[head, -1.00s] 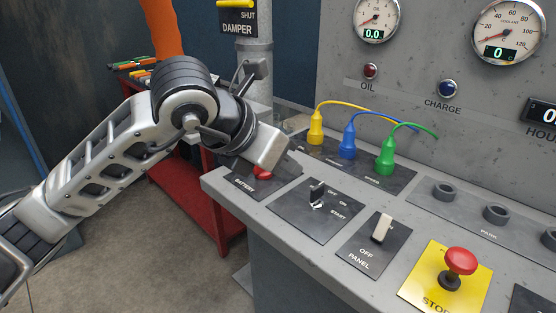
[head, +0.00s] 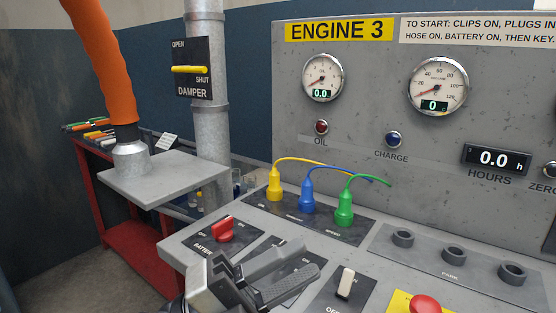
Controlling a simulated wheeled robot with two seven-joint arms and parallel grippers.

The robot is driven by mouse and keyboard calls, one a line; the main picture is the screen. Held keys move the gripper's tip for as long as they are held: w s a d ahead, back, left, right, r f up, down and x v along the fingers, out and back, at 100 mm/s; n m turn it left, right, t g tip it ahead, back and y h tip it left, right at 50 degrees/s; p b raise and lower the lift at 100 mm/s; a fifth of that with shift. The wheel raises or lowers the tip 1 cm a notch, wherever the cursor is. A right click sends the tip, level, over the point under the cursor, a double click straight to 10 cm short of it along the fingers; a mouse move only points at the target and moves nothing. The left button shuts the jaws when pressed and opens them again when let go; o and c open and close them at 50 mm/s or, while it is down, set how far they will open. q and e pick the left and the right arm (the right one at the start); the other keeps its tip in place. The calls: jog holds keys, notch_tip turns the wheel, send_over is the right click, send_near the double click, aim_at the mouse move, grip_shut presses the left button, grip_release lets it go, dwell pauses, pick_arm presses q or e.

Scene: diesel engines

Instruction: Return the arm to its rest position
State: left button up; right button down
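My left gripper (head: 308,258) is at the bottom centre of the head view, over the key-switch plate of the console. Its two grey fingers lie side by side with a gap between them, and I see nothing held. The fingers hide most of that plate and its key. The red battery switch (head: 223,229) is on the console just up and left of the gripper, apart from it. My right gripper is not in view.
Yellow (head: 275,186), blue (head: 307,197) and green (head: 344,208) plugs stand in sockets behind the gripper. A white panel toggle (head: 346,282) and a red stop button (head: 424,304) are to the right. A grey shelf with an orange hose (head: 105,60) stands left.

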pick_arm(q)
jog(key=w+a+f+n+t+y, duration=0.2)
jog(key=a+f+n+t+y, duration=0.4)
jog(key=n, duration=0.5)
jog(key=w+a+f+n+t+y, duration=0.2)
jog(key=a+f+n+t+y, duration=0.2)
jog(key=f+n+t+y, duration=0.55)
jog(key=s+a+f+n+g+y, duration=0.1)
jog(key=s+a+f+n+g, duration=0.1)
jog(key=s+f+n+g, duration=0.3)
jog(key=s+a+f+n+g+y, duration=0.2)
jog(key=s+f+n+g, duration=0.3)
jog(key=f, duration=0.8)
jog(key=shift+s+a+f+g, duration=0.2)
jog(key=shift+s+a+g, duration=0.3)
jog(key=shift+s, duration=0.25)
jog(key=shift+y, duration=0.25)
